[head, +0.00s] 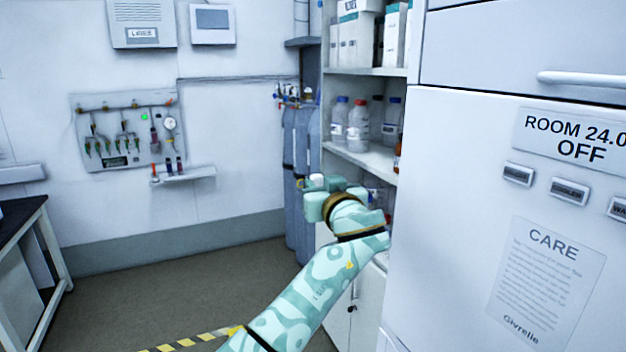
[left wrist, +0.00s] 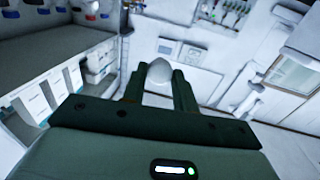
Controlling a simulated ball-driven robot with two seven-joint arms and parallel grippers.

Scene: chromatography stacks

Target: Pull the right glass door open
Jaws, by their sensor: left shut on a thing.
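My left gripper (head: 316,188) is at the front of an open-looking shelf cabinet (head: 362,72). In the left wrist view its two dark fingers are shut on a white rounded handle (left wrist: 159,72); a little of this white handle (head: 317,179) also shows at the jaws in the head view. The glass door pane itself is too clear to make out, so I cannot tell its angle. My forearm and wrist hide the lower shelves. My right gripper is in neither view.
Bottles (head: 358,124) and boxes stand on the shelves. Blue-grey gas cylinders (head: 302,150) stand behind, against the wall. A large white cabinet (head: 450,220) is close on the right. A dark-topped bench (head: 18,222) is at the left.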

